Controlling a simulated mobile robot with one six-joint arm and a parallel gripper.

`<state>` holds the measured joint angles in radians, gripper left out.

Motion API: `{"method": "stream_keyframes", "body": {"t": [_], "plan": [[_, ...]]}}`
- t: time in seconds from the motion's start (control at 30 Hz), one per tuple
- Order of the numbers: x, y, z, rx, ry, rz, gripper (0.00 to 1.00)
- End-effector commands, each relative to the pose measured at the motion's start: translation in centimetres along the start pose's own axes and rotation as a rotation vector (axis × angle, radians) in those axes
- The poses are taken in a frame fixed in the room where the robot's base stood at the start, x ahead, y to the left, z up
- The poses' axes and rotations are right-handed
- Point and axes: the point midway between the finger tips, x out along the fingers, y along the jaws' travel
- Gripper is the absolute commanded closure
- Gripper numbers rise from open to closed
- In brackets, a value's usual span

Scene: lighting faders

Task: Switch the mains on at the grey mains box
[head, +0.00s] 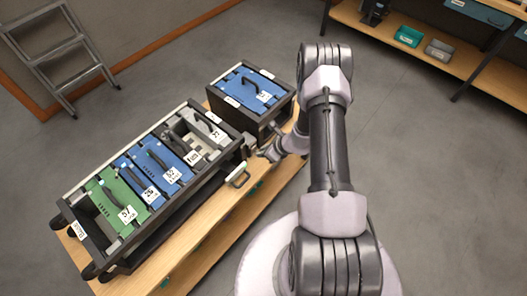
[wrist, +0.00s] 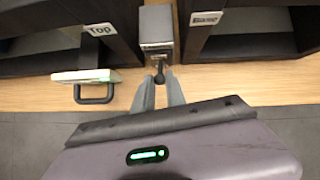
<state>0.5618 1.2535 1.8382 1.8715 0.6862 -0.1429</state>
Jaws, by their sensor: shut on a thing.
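The grey mains box (wrist: 157,28) stands in the gap between two dark housings in the wrist view. A small black lever or knob (wrist: 160,72) sticks out of its near face. My gripper (wrist: 160,80) has its two grey fingers closed on this black lever, one on each side. The fingers hide part of it, and I cannot tell its switch position. In the head view my gripper (head: 268,152) reaches down to the gap between the long rack and the blue-topped case; the mains box is hardly visible there.
A long dark rack (head: 92,262) with green, blue and grey modules stands on a wooden bench (head: 215,240). A case with a blue top (head: 232,85) stands behind it. A pale handle (wrist: 85,76) juts out left of my fingers.

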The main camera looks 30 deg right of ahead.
Motion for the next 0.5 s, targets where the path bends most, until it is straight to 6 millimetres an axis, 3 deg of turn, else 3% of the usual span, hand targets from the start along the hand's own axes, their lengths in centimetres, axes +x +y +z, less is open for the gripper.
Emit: {"method": "stream_keyframes", "body": {"t": [0.03,0.1,0.13,0.5], "plan": [[0.01,-0.02,0.06,-0.001,-0.001,0.000,0.78],[0.01,-0.02,0.06,0.000,-0.001,0.000,0.64],[0.00,-0.02,0.06,0.000,-0.001,0.000,0.62],[-0.88,-0.10,0.13,0.001,-0.002,-0.002,0.62]]}}
